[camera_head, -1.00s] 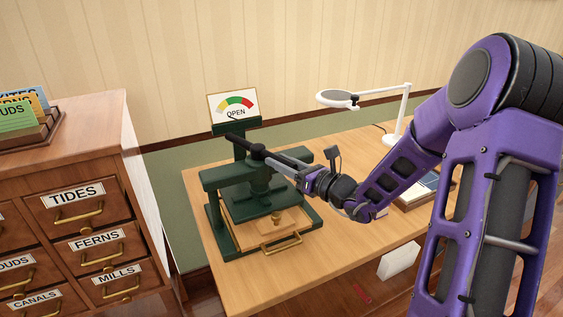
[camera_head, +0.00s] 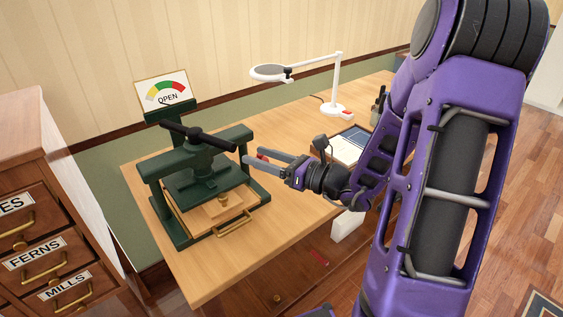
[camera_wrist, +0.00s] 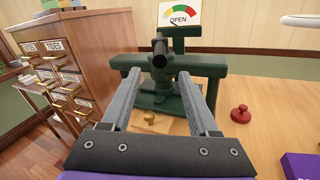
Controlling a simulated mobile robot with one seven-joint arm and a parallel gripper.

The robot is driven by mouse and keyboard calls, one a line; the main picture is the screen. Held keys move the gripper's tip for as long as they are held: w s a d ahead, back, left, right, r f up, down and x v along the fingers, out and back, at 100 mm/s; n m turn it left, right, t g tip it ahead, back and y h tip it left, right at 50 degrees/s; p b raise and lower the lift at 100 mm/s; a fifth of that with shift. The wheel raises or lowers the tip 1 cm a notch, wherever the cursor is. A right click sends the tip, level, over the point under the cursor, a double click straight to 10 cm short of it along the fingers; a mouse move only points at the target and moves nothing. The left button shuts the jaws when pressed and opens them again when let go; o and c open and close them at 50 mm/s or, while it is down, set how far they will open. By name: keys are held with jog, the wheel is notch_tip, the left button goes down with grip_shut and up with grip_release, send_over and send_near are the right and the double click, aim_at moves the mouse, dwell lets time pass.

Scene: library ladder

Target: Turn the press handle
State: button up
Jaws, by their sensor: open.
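The green press (camera_head: 195,185) stands on the wooden desk, with a dark bar handle (camera_head: 198,136) across its top. The handle shows end-on in the wrist view (camera_wrist: 160,50), beyond and between my fingers. A gauge sign (camera_head: 164,92) behind the press reads OPEN. A wooden board with a brass knob (camera_head: 223,199) sits in the press bed. My gripper (camera_head: 256,158) is open and empty, just right of the press and apart from the handle. In the wrist view my gripper (camera_wrist: 165,90) points toward the press with its two fingers spread.
A red knobbed object (camera_wrist: 241,113) stands on the desk right of the press. A white magnifier lamp (camera_head: 335,108) and a framed tray (camera_head: 350,143) are farther right. A wooden drawer cabinet (camera_head: 40,225) stands at left. The desk front (camera_head: 240,262) is clear.

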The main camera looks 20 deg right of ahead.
jog(key=v, duration=0.5)
jog(key=shift+s+d, duration=0.2)
